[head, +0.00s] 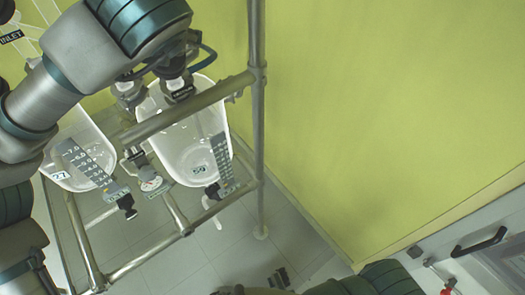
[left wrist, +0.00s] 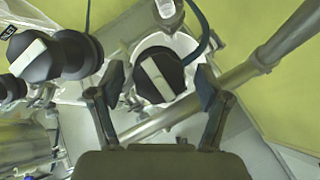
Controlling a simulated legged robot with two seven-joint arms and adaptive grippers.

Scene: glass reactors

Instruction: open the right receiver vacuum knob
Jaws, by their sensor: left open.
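The right receiver (head: 190,150) is a clear glass vessel marked 59, hanging in a metal frame. A black round knob (left wrist: 158,78) with a pale bar across its face shows in the left wrist view. My left gripper (left wrist: 160,84) is open, with one finger on each side of this knob; I cannot tell whether they touch it. In the head view my left gripper (head: 176,66) is above the right receiver's top, and the arm partly hides the fittings there. Dark parts at the bottom edge look like my right gripper (head: 262,283), mostly cut off.
A second black knob (left wrist: 38,58) with a pale bar is left of the first. The left receiver (head: 75,150), marked 27, hangs beside the right one. Metal frame bars (head: 188,108) run close below my left gripper. The yellow-green wall (head: 390,110) is to the right.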

